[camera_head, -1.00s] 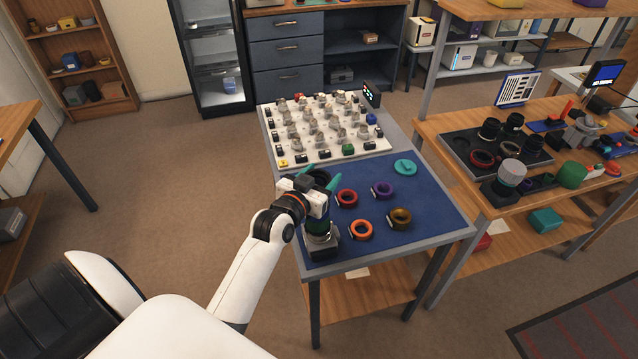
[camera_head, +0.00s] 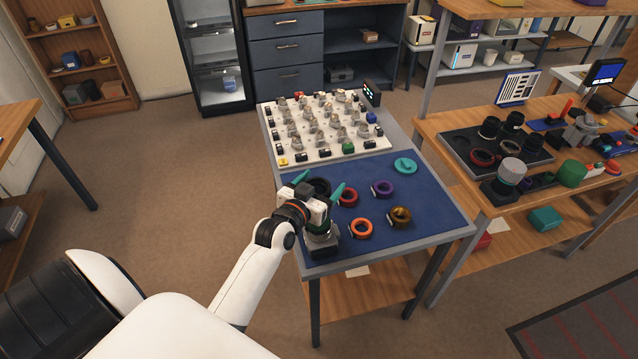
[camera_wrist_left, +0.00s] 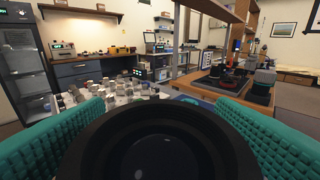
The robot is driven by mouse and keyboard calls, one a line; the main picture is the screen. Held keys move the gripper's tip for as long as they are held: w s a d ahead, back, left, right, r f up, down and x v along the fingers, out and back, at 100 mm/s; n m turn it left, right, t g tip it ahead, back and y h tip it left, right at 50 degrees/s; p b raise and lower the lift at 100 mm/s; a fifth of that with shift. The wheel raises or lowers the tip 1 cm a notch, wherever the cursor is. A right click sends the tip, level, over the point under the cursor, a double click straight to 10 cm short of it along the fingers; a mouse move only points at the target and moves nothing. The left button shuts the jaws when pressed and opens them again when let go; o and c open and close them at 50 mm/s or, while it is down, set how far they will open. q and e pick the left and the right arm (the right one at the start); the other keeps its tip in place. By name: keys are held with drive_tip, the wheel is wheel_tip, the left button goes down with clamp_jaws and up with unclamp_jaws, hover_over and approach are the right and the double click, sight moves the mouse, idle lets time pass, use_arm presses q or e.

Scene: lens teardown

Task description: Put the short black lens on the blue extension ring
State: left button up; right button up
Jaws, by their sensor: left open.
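My left gripper (camera_head: 319,185) is open low over the front left of the blue mat, its teal fingers spread. A black round lens (camera_head: 319,188) lies between the fingers, partly hidden by the gripper. In the left wrist view the lens (camera_wrist_left: 150,150) fills the lower middle, with a ribbed teal finger on each side. I cannot tell whether the fingers touch it or what is under it. I cannot make out a blue extension ring; the gripper and lens hide part of the mat. My right gripper is not in view.
Red (camera_head: 347,197), purple (camera_head: 382,189), orange (camera_head: 361,228) and brown (camera_head: 400,217) rings lie to the right. A grey and black device (camera_head: 321,245) stands at the mat's front left. A white parts board (camera_head: 325,150) lies behind. The mat (camera_head: 437,213) is clear at right.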

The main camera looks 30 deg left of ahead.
sight(309, 270)
use_arm(q)
drive_tip(key=shift+r, duration=0.25)
drive_tip(key=s+d+r+b, duration=0.1)
drive_tip(key=s+b, duration=0.1)
drive_tip(key=s, duration=0.9)
drive_tip(key=shift+s+r, duration=0.35)
drive_tip(key=shift+s, duration=0.05)
